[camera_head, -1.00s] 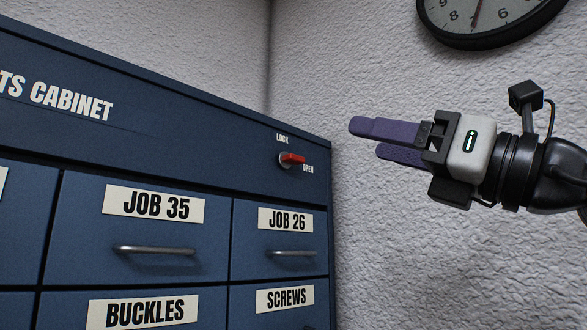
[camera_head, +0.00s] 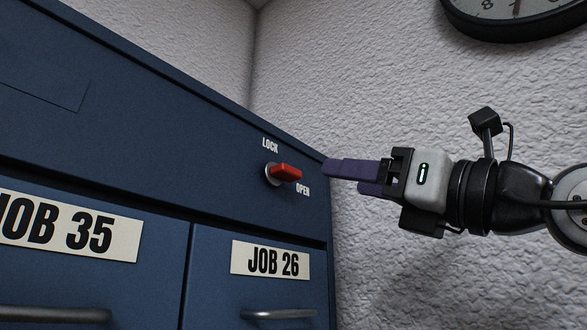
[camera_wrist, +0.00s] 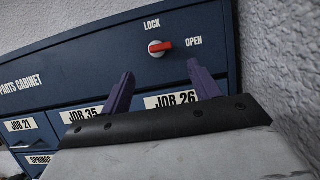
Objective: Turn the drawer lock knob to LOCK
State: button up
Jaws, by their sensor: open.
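The red drawer lock knob (camera_head: 285,173) sits on a round silver base on the upper front of the blue cabinet (camera_head: 150,150). Its red handle points right, toward the OPEN label (camera_head: 302,189); the LOCK label (camera_head: 270,145) is above it. The knob also shows in the wrist view (camera_wrist: 160,46), pointing right at OPEN. My gripper (camera_head: 345,178) is to the right of the knob, its purple fingers pointing left, apart from it. In the wrist view the two fingers (camera_wrist: 158,84) are spread and empty, with the knob beyond and above the space between them.
Drawers labelled JOB 35 (camera_head: 70,226) and JOB 26 (camera_head: 270,259) lie below the knob, with protruding metal handles (camera_head: 278,313). A rough white wall (camera_head: 400,110) stands behind and right of the cabinet. A clock (camera_head: 515,15) hangs at the top right.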

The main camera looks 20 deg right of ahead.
aim_at(293, 171)
jog(key=p+x, duration=0.3)
jog(key=x, duration=0.7)
jog(key=shift+a, duration=0.1)
jog(key=shift+w+a+r+p, duration=0.15)
jog(key=shift+w+a+p, duration=0.2)
jog(key=shift+w, duration=0.25)
jog(key=shift+c, duration=0.4)
jog(key=c, duration=0.8)
